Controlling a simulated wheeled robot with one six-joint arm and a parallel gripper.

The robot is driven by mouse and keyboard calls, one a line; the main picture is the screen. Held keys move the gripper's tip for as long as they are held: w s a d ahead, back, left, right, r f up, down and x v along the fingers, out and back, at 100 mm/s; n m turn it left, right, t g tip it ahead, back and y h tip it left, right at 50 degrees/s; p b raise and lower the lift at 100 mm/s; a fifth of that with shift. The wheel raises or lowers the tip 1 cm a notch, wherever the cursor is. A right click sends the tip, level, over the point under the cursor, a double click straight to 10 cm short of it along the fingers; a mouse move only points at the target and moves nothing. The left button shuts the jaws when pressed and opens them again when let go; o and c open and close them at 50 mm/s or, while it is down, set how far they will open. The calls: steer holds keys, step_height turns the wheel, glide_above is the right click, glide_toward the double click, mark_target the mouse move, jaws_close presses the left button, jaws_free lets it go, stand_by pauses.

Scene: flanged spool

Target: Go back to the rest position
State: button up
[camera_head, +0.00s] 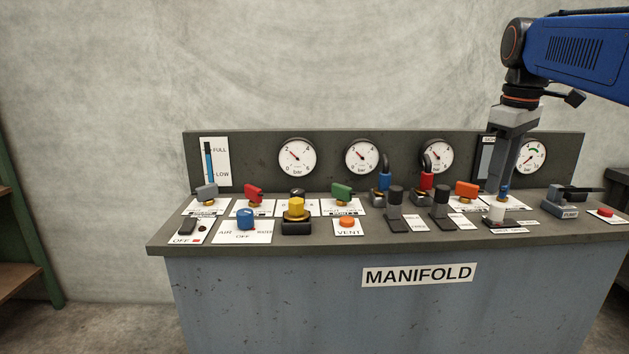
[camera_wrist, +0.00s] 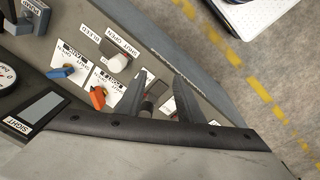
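My gripper (camera_head: 494,188) points down over the right part of the manifold bench (camera_head: 160,246), its fingers seen nearly edge-on in the head view. In the wrist view my gripper (camera_wrist: 160,92) has two grey fingers standing apart. A dark upright knob (camera_wrist: 147,107) shows in the gap, and I cannot tell its distance from the fingertips. I see nothing held. The fingers partly hide a blue handle (camera_head: 505,191) in the head view. A white knob (camera_head: 496,213) stands in front of it.
An orange handle (camera_head: 466,189), dark upright levers (camera_head: 395,200) and a grey pump (camera_head: 561,205) crowd the bench near my gripper. The gauge panel (camera_head: 330,184) rises behind. Green shelving (camera_head: 27,215) stands far left. Space above the bench's left half is free.

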steer(key=s+a+f+m+t, duration=0.1)
steer(key=s+a+f+m, duration=0.2)
steer(key=s+f, duration=0.8)
steer(key=s+a+f+m+t, duration=0.2)
steer(key=s+a+f, duration=0.4)
steer(key=s+f, duration=0.5)
step_height(320, 180, down, 5)
steer(key=shift+a+f+m, duration=0.1)
steer(key=shift+a+m, duration=0.15)
steer(key=shift+m, duration=0.65)
